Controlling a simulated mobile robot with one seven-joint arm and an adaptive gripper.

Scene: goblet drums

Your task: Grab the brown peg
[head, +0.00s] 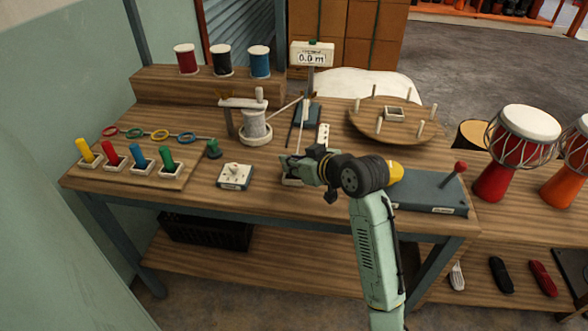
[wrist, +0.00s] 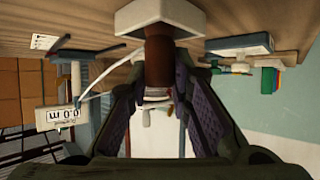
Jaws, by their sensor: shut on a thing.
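The brown peg (wrist: 159,52) is between the two fingers of my gripper (wrist: 158,88) in the wrist view, which shows the scene upside down. My gripper is shut on it. One end of the peg meets a white square block (wrist: 160,17); I cannot tell how deep it sits. In the head view my gripper (head: 296,167) is low over the table's front middle, above a white block (head: 291,181). The peg is hidden there by the gripper.
Yellow, red, blue and green pegs (head: 168,161) stand in white blocks at the left. A white block with a small knob (head: 235,176) lies left of my gripper. A grey-blue lever box (head: 430,192) is at the right. A spool stand (head: 255,127) is behind.

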